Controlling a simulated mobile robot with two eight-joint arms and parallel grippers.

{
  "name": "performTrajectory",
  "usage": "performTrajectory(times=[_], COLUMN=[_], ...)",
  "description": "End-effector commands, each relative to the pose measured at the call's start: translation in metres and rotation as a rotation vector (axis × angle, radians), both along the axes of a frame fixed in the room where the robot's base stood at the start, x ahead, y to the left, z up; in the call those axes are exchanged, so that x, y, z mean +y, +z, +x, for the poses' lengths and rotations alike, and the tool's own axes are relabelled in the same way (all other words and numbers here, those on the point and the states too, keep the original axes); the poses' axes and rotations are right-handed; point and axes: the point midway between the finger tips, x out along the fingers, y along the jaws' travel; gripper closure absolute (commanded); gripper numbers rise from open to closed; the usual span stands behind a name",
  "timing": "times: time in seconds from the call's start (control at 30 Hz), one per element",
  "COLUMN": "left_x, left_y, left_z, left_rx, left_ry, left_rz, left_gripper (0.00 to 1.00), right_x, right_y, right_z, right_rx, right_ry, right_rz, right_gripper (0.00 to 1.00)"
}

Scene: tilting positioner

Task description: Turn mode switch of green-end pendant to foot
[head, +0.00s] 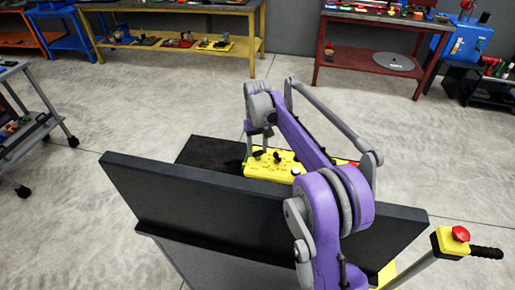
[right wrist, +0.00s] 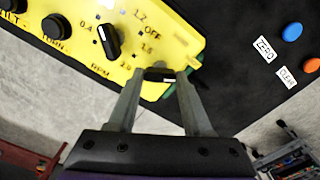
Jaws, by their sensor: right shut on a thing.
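The yellow pendant (head: 262,170) lies on a dark surface behind an upright dark panel. In the right wrist view the yellow pendant (right wrist: 75,22) has a green end (right wrist: 196,60), a black speed knob (right wrist: 112,40) with a white pointer, and a black TURN knob (right wrist: 56,26). My right gripper (right wrist: 161,74) is shut on a small black switch lever (right wrist: 158,74) near the green end; the fingers hide part of it and its legend. In the head view my right gripper (head: 257,150) reaches down at the pendant's left part. My left gripper is not in view.
The upright dark panel (head: 200,200) stands in front of the pendant. A yellow box with a red button (head: 460,233) is at the right. Blue (right wrist: 292,32) and orange (right wrist: 312,65) buttons sit on the black surface. Benches (head: 175,12) line the back, with open floor between.

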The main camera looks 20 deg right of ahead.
Motion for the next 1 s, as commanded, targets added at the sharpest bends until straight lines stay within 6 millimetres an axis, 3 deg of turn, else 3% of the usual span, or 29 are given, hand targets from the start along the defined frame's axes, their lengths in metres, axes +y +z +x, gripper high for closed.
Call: performTrajectory(times=[0.57, 0.6, 0.77, 1.0], left_x=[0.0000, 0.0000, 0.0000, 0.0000], left_y=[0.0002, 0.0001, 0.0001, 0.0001], left_z=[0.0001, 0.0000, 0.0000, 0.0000], left_rx=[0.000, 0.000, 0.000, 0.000], left_ry=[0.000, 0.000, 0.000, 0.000], left_rz=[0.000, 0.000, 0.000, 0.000], left_gripper=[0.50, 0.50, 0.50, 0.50], right_x=[-0.0002, -0.0002, -0.0001, -0.0001], right_y=[0.0002, 0.0002, 0.0001, 0.0001], right_z=[0.0000, 0.0000, 0.0000, 0.0000], right_rx=[0.000, 0.000, 0.000, 0.000], right_ry=[-0.036, -0.036, -0.035, -0.034], right_rz=[0.000, 0.000, 0.000, 0.000], right_gripper=[1.00, 0.47, 0.20, 0.20])
